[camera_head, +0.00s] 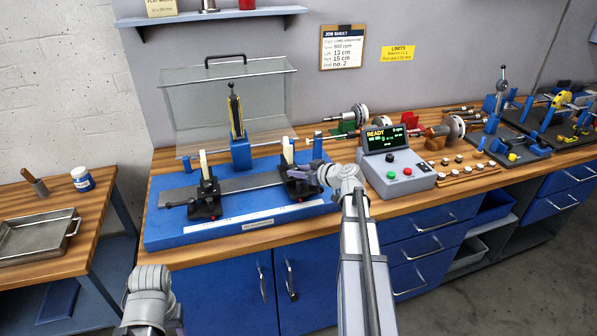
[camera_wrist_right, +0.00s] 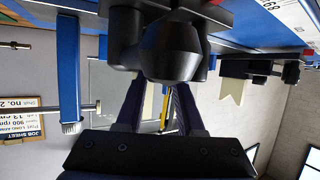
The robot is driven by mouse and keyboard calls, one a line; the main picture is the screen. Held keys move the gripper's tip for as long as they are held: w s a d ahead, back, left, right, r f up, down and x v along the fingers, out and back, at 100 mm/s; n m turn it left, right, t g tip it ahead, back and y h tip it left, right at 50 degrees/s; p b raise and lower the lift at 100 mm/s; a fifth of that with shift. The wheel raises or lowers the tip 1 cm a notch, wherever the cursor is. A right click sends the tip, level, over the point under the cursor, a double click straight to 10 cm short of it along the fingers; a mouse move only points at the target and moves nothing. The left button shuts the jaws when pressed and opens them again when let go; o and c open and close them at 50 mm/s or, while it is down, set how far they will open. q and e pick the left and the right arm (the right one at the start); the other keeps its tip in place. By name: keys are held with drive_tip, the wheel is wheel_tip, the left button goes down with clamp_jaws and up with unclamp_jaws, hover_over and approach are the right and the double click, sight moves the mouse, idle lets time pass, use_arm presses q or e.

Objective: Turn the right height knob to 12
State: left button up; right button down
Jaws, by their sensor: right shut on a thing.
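The right support (camera_head: 299,185) is a black stand with a cream upright (camera_head: 288,151) on the blue balancing bench (camera_head: 159,230). My right gripper (camera_head: 313,169) is at the right side of this support, and its fingers and wrist cover the knob in the head view. In the right wrist view, the dark round knob (camera_wrist_right: 172,52) sits between the fingers of my right gripper (camera_wrist_right: 155,88), which is shut on it. The knob's setting cannot be read. The left support (camera_head: 206,196) stands apart on the same rail. Of my left arm only a grey link shows, low at left.
The control box (camera_head: 395,172) reads READY, close to the right of my right arm. A clear guard (camera_head: 188,105) stands behind the bench. The job sheet (camera_head: 342,47) hangs on the wall. Rotors and small weights (camera_head: 465,165) lie on the wooden table at right.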

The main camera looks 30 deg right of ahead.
drive_tip(key=shift+a+m+h, duration=0.1)
drive_tip(key=shift+m+h, duration=0.2)
drive_tip(key=shift+s+a+m+t+h, duration=0.15)
drive_tip(key=shift+a+m+t+h, duration=0.15)
drive_tip(key=shift+m+h, duration=0.6)
drive_tip(key=shift+w+a+m+h, duration=0.1)
drive_tip(key=shift+a+m+h, duration=0.05)
drive_tip(key=shift+m+h, duration=0.9)
drive_tip(key=shift+w+a+m+h, duration=0.15)
drive_tip(key=shift+m+h, duration=0.6)
drive_tip(key=shift+h, duration=0.5)
drive_tip(key=shift+w+a+m+g+h, duration=0.1)
drive_tip(key=shift+a+m+g+h, duration=0.1)
drive_tip(key=shift+m+g+h, duration=0.85)
drive_tip(key=shift+w+a+m+g+h, duration=0.15)
drive_tip(key=shift+m+g+h, duration=0.5)
drive_tip(key=shift+m+h, duration=0.7)
drive_tip(key=shift+s+a+m+g+h, duration=0.1)
drive_tip(key=shift+m+g+h, duration=0.5)
drive_tip(key=shift+m, duration=0.1)
drive_tip(key=c, duration=0.5)
unclamp_jaws()
drive_tip(key=p+v, duration=0.3)
drive_tip(key=v, duration=0.4)
drive_tip(key=shift+s+a+r, duration=0.1)
drive_tip(key=shift+s+a, duration=0.15)
